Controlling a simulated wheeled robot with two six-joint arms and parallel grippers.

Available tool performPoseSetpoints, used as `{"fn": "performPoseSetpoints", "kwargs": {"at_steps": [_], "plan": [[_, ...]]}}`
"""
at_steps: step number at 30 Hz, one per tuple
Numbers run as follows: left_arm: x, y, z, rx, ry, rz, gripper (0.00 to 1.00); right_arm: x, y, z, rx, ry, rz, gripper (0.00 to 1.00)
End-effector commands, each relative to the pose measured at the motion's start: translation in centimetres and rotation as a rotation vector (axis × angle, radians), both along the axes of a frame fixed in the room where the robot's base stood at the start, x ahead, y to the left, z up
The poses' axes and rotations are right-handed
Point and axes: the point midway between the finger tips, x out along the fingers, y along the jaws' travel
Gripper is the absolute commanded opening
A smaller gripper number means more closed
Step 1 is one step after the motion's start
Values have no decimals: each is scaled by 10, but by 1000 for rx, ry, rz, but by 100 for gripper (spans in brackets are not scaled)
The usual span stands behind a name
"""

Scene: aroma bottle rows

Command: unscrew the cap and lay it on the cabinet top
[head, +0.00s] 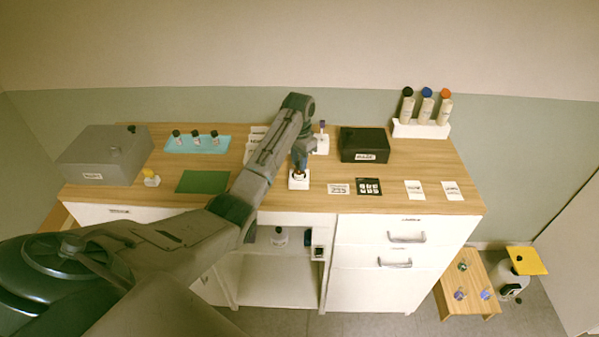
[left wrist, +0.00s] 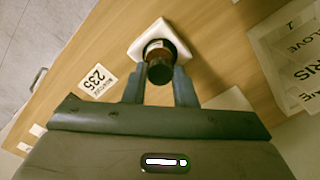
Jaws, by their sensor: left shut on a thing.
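A small dark brown bottle (left wrist: 168,45) with a black cap (left wrist: 160,72) stands in a white square holder (left wrist: 140,46) on the wooden cabinet top (head: 320,197). The holder also shows in the head view (head: 299,184), near the front edge. My left gripper (head: 299,170) reaches down over the bottle from above. In the left wrist view, its two fingers (left wrist: 159,76) are on either side of the cap, shut on it. The cap is at the bottle's mouth; whether it is still threaded on cannot be told. My right gripper is not in view.
A black box (head: 364,144) stands right of the gripper, with cards (head: 339,188) in front. A grey box (head: 103,154), a teal tray (head: 197,144) of small bottles and a green mat (head: 203,182) are at left. Bare wood lies between the cards and white tags.

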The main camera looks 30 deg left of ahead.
Motion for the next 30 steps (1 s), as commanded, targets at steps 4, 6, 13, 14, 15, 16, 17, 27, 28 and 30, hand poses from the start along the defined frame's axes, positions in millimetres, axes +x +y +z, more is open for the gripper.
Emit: {"fn": "performPoseSetpoints", "kwargs": {"at_steps": [4,6,13,14,15,16,17,27,28,30], "plan": [[0,0,0,0,0,62,2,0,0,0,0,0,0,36],[0,0,0,0,0,147,2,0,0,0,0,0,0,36],[0,0,0,0,0,460,2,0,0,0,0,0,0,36],[0,0,0,0,0,501,2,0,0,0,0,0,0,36],[0,0,0,0,0,555,2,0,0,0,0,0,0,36],[0,0,0,0,0,596,2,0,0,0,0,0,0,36],[0,0,0,0,0,636,2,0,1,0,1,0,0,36],[0,0,1,0,0,1094,2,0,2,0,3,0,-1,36],[0,0,1,0,0,1135,2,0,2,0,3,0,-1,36],[0,0,1,0,0,1229,2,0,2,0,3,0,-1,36]]}}
